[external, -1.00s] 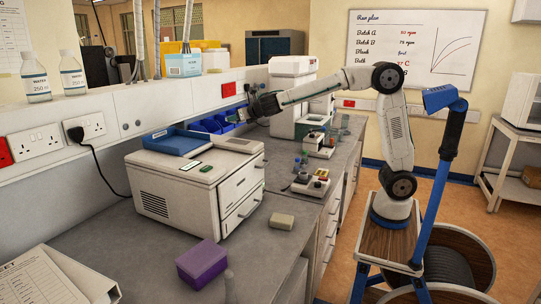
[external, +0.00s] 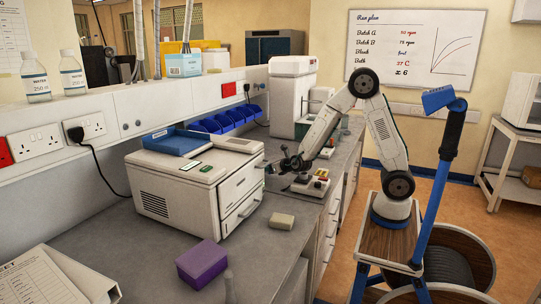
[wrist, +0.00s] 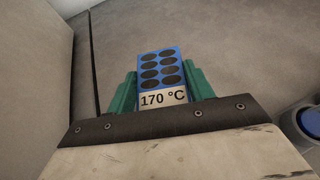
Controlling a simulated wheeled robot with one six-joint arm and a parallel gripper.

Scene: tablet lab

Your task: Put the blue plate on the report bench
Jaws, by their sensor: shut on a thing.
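The blue plate (wrist: 158,62) is a small blue block with rows of dark round wells and a "170 °C" label. In the wrist view it sits between the green fingers of my gripper (wrist: 160,85), which is shut on it. In the external view my gripper (external: 284,163) is beside the right front of the white boxy machine (external: 180,190), above the bench; the plate cannot be made out there. I cannot tell which surface is the report bench; a sheet ending in "EET" (external: 45,280) lies on the near left bench.
A small device with coloured knobs (external: 311,184) stands close to my gripper. Blue bins (external: 225,121) are by the wall. A purple box (external: 202,263) and a beige block (external: 281,221) lie on the near bench (external: 130,262), with bare grey surface around them.

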